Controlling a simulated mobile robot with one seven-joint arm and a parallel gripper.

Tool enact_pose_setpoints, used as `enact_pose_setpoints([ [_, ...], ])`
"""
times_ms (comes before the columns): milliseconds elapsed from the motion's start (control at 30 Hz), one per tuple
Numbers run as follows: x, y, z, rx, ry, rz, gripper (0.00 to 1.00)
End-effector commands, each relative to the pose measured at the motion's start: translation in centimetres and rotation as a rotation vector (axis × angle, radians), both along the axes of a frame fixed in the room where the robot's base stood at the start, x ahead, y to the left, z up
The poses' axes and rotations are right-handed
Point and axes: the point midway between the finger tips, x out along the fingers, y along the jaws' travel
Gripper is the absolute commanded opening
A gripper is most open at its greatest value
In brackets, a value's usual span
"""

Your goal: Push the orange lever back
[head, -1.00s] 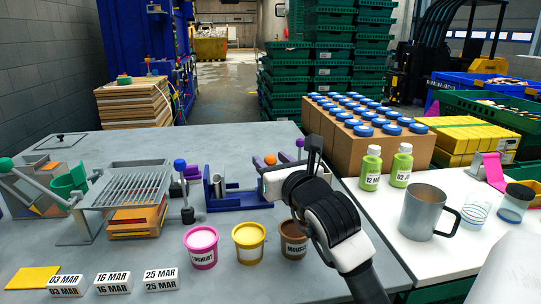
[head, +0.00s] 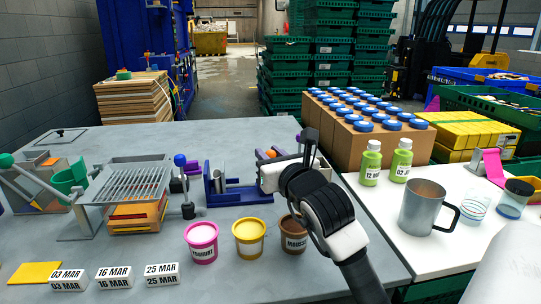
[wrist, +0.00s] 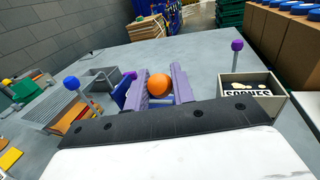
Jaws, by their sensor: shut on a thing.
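The orange lever's round knob (wrist: 159,86) sits between the two lavender fingers of my gripper (wrist: 161,83) in the wrist view. The fingers are shut on it. In the head view the orange knob (head: 271,154) shows just behind my white and black wrist. The lever's shaft is hidden in both views. The blue-purple device (head: 218,190) with a metal cylinder stands left of my gripper, partly covered by my wrist.
A purple-knobbed lever (wrist: 237,46) stands by a grey bin (wrist: 254,96) to the right. A blue-knobbed lever (head: 181,162) stands left, beside a slotted grey rack (head: 128,180). Pink, yellow and brown tubs (head: 249,238) stand in front. The table's back is largely clear.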

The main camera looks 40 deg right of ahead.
Motion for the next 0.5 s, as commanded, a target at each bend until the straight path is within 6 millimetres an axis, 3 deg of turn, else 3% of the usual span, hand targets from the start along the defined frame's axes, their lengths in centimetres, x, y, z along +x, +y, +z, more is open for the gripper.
enact_pose_setpoints([
  [267,0.7,-0.3,1.1,0.035,0.059,0.002,0.0],
  [500,2.4,-1.3,2.7,0.121,0.201,0.001,0.0],
])
